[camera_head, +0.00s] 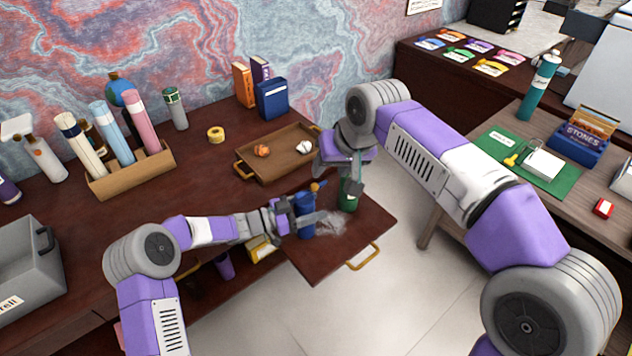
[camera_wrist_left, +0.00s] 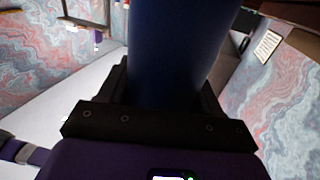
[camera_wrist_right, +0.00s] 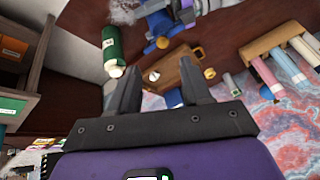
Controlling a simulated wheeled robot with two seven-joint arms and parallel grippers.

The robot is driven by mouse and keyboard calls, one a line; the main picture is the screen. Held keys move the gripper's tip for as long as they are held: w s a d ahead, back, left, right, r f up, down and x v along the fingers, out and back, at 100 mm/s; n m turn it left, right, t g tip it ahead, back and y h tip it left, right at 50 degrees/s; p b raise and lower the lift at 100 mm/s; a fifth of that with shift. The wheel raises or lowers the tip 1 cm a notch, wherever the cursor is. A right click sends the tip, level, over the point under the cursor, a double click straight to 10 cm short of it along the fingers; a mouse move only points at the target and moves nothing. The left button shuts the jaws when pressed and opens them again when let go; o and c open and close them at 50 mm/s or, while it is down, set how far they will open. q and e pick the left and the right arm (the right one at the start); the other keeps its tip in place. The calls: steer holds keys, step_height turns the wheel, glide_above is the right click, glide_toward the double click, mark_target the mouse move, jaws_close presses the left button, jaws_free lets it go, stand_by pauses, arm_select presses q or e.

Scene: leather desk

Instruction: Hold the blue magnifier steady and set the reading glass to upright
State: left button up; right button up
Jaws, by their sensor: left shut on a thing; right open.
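The blue magnifier (camera_head: 305,214) is a dark blue upright cylinder on the pull-out board, with an orange knob (camera_head: 319,186) near its top. My left gripper (camera_head: 305,222) is shut around its body; the left wrist view shows the blue body (camera_wrist_left: 180,50) between the fingers. I cannot clearly make out the reading glass or its tilt; a pale hazy patch (camera_head: 330,223) shows beside the magnifier. My right gripper (camera_head: 353,186) is open and empty, above and right of the magnifier. The magnifier (camera_wrist_right: 158,24) and orange knob (camera_wrist_right: 162,43) also show beyond its fingers (camera_wrist_right: 160,80).
A green bottle (camera_head: 348,199) stands very close to my right gripper. A wooden tray (camera_head: 247,160) with small items lies behind.

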mark_target(315, 185)
steer(key=w+a+f+m, duration=0.1)
steer(key=f+m, duration=0.1)
steer(key=m, duration=0.7)
steer(key=w+a+f+m, duration=0.1)
steer(key=f+m, duration=0.2)
steer(key=m, duration=0.6)
steer(key=w+a+f+m, duration=0.1)
steer(key=w+f+m, duration=0.1)
steer(key=m, duration=0.8)
steer(key=shift+f+h, duration=0.3)
steer(key=shift+f, duration=0.4)
steer(key=shift+s, duration=0.1)
steer(key=shift+c, duration=0.5)
jaws_close()
